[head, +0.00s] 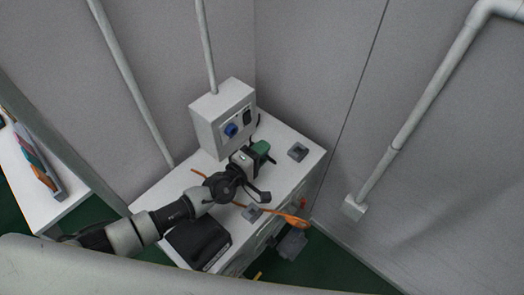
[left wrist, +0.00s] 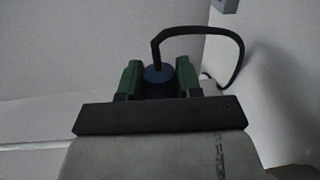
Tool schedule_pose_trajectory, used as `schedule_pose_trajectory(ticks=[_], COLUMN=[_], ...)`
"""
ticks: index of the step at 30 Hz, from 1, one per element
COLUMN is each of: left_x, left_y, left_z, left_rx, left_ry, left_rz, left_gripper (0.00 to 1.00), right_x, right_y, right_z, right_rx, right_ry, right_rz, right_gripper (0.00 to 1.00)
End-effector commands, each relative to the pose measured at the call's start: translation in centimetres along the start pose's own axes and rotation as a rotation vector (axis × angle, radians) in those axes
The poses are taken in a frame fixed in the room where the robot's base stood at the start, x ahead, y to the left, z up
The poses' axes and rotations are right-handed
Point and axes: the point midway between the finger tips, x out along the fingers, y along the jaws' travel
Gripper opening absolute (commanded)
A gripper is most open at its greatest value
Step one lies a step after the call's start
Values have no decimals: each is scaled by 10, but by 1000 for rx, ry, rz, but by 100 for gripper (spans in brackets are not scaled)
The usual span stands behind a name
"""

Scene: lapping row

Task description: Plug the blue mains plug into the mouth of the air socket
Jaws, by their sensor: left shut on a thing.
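My left gripper (head: 260,149) reaches over the white cabinet top in the head view, below and right of the pale wall box. In the left wrist view its green fingers (left wrist: 158,80) are shut on the blue plug (left wrist: 158,73). A black cable (left wrist: 205,29) rises from the plug and loops to the right. The plug is not clear in the head view. A round blue fitting (head: 231,129) is on the front of the wall box; I cannot tell if it is the air socket. Plug and fitting look apart. My right gripper is not in view.
The wall box (head: 209,115) stands at the back of the white cabinet (head: 312,153). A pipe (head: 413,120) runs down the right wall. Another white table (head: 69,202) is at left.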

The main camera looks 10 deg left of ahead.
Motion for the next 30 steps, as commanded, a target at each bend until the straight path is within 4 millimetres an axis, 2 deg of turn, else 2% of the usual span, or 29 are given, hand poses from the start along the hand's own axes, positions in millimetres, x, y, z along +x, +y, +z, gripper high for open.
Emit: schedule_pose_trajectory(ticks=[7,21,30], left_x=[0,0,0], left_y=[-1,-3,0], left_z=[-3,-44,-57], left_rx=[2,1,0], left_ry=[1,0,0], left_rz=[0,0,1], left_gripper=[10,10,10], right_x=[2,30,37], right_y=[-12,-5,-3], right_z=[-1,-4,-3], right_rx=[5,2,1], right_ry=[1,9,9], right_rz=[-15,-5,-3], right_gripper=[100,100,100])
